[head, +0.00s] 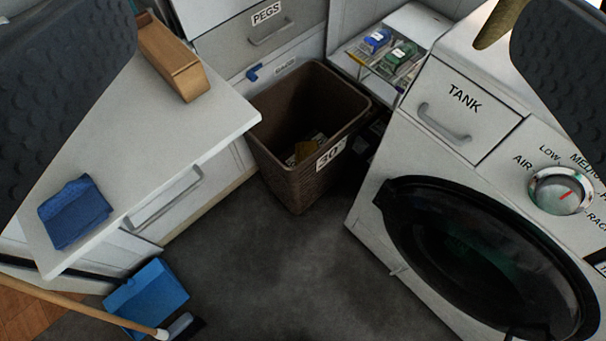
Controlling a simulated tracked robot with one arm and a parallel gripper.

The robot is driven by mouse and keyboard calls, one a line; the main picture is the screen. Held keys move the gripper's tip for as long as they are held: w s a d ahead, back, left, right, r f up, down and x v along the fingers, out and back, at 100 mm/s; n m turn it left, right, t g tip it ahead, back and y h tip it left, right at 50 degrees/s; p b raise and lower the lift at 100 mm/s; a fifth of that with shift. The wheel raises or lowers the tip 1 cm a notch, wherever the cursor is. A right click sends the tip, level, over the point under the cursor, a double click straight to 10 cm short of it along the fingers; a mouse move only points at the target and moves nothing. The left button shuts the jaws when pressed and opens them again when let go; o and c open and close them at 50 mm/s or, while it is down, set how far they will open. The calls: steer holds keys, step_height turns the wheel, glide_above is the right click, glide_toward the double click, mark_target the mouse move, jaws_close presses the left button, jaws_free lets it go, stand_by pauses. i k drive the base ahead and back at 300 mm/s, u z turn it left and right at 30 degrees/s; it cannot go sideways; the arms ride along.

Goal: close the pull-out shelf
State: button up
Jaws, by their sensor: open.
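My gripper (322,45) is open, with one dark, ridged finger at the upper left edge and the other at the upper right edge. Nothing is between them. A white shelf unit (420,22) at the upper right, beyond the bin, holds blue and green packets and may be the pull-out shelf. A white slab (150,120) juts out over the cabinet at left and may instead be it. It carries a wooden box (170,58) and a folded blue cloth (75,211). I cannot tell which one is meant.
A brown bin (285,165) marked "30" stands between the slab and a white machine (430,165) with a round black door and a "TANK" drawer. A blue dustpan (147,295) and a brush lie at lower left. The grey floor (270,270) in front is clear.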

mark_target(140, 138)
steer(key=u, duration=0.2)
steer(key=k, duration=0.75)
steer(key=u, duration=0.7)
steer(key=i, duration=1)
steer(key=z, duration=0.05)
